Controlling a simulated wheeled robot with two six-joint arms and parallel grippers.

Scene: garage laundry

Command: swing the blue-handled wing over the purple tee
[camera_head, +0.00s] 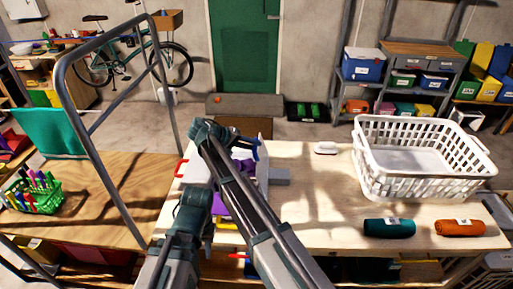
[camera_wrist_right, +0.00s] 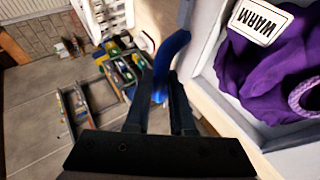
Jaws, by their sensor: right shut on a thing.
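A white folding board (camera_head: 264,184) lies on the light wooden table, largely behind my arms.
A white laundry basket (camera_head: 420,188) stands at the table's right. A teal roll (camera_head: 388,228) and an orange roll (camera_head: 459,228) lie in front of it. A metal frame (camera_head: 105,165) rises left of my arms. A green pen basket (camera_head: 33,193) stands at far left.

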